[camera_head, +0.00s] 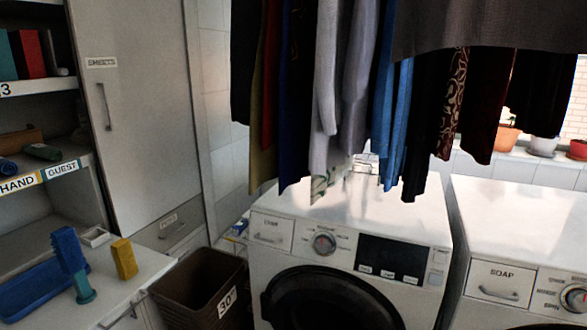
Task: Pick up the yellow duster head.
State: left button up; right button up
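A small yellow block-shaped thing (124,259), the only yellow object of that kind in view and seemingly the duster head, stands upright on the white counter (145,270) at the lower left. The yellow thing is apart from the blue one. Neither of my grippers shows in this view.
A blue tray (35,292) lies left on the counter and a small white dish (95,237) sits behind. A brown bin (200,285) stands right of the counter, beside a white washing machine (350,230). Clothes (345,90) hang above the machines. Shelves (40,160) rise behind the counter.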

aim_at(122, 249)
jog(key=u, duration=1.25)
